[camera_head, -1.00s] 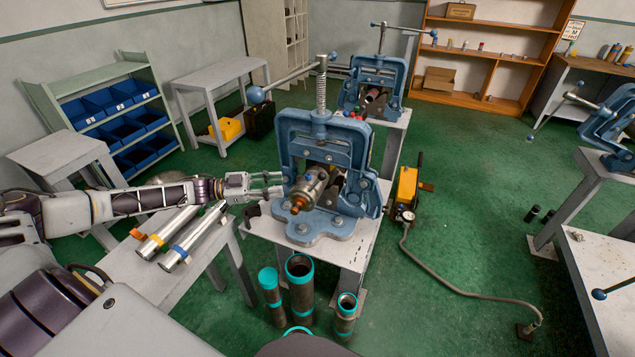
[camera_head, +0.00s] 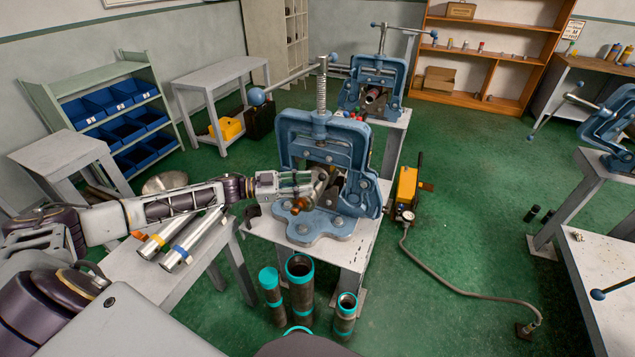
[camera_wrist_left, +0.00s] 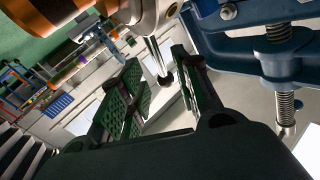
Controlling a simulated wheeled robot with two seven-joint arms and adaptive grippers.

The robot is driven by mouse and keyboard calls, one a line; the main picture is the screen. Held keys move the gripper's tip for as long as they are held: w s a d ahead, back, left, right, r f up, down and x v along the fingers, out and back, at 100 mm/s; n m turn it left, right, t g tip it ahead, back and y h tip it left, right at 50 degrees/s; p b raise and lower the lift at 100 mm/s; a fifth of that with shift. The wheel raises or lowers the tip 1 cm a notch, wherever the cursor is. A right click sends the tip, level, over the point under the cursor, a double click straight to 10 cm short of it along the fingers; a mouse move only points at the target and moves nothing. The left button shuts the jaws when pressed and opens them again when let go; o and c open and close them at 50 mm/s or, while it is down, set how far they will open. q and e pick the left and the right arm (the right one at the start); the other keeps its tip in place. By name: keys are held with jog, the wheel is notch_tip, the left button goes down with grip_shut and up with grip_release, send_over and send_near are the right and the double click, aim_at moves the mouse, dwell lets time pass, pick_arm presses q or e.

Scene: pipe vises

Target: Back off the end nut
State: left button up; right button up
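The blue pipe vise (camera_head: 310,228) stands on the near light bench and clamps a metal fitting. The brass-coloured end nut (camera_head: 300,208) shows only in part in the head view, behind and below my left gripper (camera_head: 312,184). In the left wrist view the fitting (camera_wrist_left: 138,12) is silver, with an orange-brown part (camera_wrist_left: 52,18) at its left end. A thin steel rod (camera_wrist_left: 155,55) with a dark ball tip hangs from the fitting. My left gripper's two padded fingers (camera_wrist_left: 160,95) are spread on either side of the rod's tip, with gaps showing. My right gripper is not in view.
Several dark pipes with teal ends (camera_head: 300,285) stand on the floor before the bench. Two silver tubes (camera_head: 192,238) lie on the side table. The vise's screw handle (camera_head: 290,79) reaches out above the gripper. A yellow pump (camera_head: 406,187) with a hose sits to the right.

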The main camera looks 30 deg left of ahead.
aim_at(318, 182)
pick_arm(q)
jog(key=shift+x, duration=2.25)
grip_shut()
